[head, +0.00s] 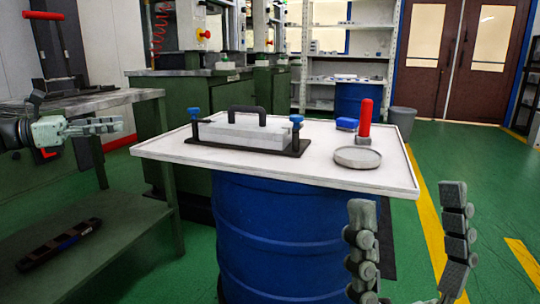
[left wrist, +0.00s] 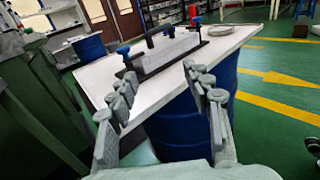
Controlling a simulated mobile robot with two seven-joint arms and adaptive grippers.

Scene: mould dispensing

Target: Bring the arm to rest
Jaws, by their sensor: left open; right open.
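My left gripper (head: 112,126) is at the left of the head view, level with the white table top and apart from its left edge. In the left wrist view its fingers (left wrist: 160,112) are spread with nothing between them. My right gripper (head: 408,225) is at the lower right of the head view, fingers pointing up and apart, empty, in front of the table's right corner. The grey mould (head: 240,130) with a black handle and blue clamp knobs sits on the table; it also shows in the left wrist view (left wrist: 170,50).
The white-topped table (head: 200,158) stands on a blue drum (head: 290,235). A green workbench (head: 110,235) stands at left. Green floor is clear at right.

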